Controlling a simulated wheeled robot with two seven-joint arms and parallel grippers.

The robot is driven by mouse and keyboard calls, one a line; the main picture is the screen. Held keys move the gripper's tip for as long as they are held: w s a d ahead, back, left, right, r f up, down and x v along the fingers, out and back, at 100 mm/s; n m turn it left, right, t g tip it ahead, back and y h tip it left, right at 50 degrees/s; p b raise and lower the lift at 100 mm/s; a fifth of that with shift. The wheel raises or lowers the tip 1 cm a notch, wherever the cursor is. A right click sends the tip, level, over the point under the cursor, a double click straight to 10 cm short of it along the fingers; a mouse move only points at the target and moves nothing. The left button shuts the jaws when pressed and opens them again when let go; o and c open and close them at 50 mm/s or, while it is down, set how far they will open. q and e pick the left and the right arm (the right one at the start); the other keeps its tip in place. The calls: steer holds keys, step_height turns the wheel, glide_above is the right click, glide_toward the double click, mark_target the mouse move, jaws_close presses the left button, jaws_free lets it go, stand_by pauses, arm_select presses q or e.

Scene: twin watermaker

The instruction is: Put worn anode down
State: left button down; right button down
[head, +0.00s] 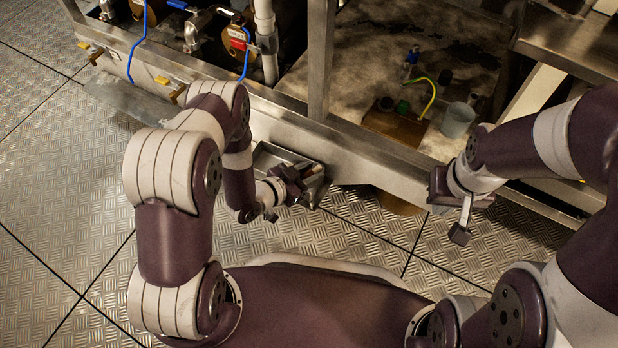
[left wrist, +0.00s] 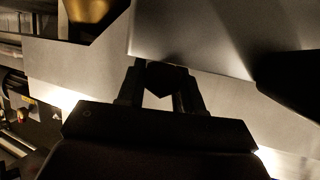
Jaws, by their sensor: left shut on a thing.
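My left gripper (head: 306,186) is low at the steel frame, over a small metal tray (head: 265,160). In the left wrist view its two dark fingers (left wrist: 163,90) are shut on a dark, angular piece (left wrist: 166,72), which I take as the worn anode. Its far end and any contact with the tray are hidden or too dark to tell. My right gripper (head: 460,212) hangs near the frame's lower edge at the right. I see nothing clearly in it, and its finger gap is not clear.
A steel frame rail (head: 370,150) runs just beyond both grippers. Tagged valves (head: 238,38) are at the upper left. Chequered floor (head: 60,190) is clear at the left.

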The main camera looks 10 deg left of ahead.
arm_select(q)
steer(key=shift+r, duration=0.15)
steer(key=shift+f, duration=0.5)
steer(key=c, duration=0.7)
jaws_free()
steer(key=shift+f, duration=0.1)
steer(key=shift+c, duration=0.2)
